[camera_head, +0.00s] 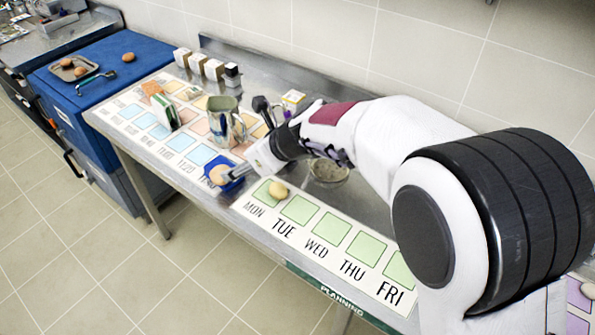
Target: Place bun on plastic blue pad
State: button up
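A round brown bun (220,175) is at a small blue pad (212,162) on the counter, left of the arm. It appears to lie on the pad, though contact is hard to tell. My gripper (235,173) points down and left, with its fingertips right beside this bun. The fingers are small and partly merged with the pad, so I cannot tell whether they grip the bun. A second, paler bun (278,191) lies on the printed planning sheet, near the green MON square, right of the gripper.
A glass pitcher (227,125) and an upright green-and-orange box (163,108) stand behind the pad. Several small white boxes (197,64) line the wall. A bowl (328,172) is partly under my arm. A blue cabinet (125,85) holds a tray (85,66). The TUE-to-FRI squares are clear.

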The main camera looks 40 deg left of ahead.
jog(key=w+d+r+n+t+h, duration=0.1)
jog(key=w+d+r+n, duration=0.2)
jog(key=d, duration=0.8)
jog(key=d+r+n+t+h, duration=0.1)
jog(key=d+r+n, duration=0.3)
jog(key=d, duration=0.6)
jog(key=w+d+r+n+t+h, duration=0.15)
jog(key=d+r, duration=0.35)
jog(key=d, duration=0.6)
jog(key=s+d+f+n+t+h, duration=0.1)
jog(key=s+d+n, duration=0.3)
jog(key=d, duration=1)
jog(key=s+d+f+n+t+h, duration=0.1)
jog(key=s+d+n+h, duration=0.3)
jog(key=s+d, duration=0.7)
jog(key=d+n, duration=0.1)
jog(key=d, duration=0.3)
jog(key=shift+d+f, duration=0.15)
jog(key=shift+d, duration=0.1)
jog(key=shift+o, duration=0.5)
jog(key=shift+a+n+h, duration=0.1)
jog(key=shift+n+h, duration=0.15)
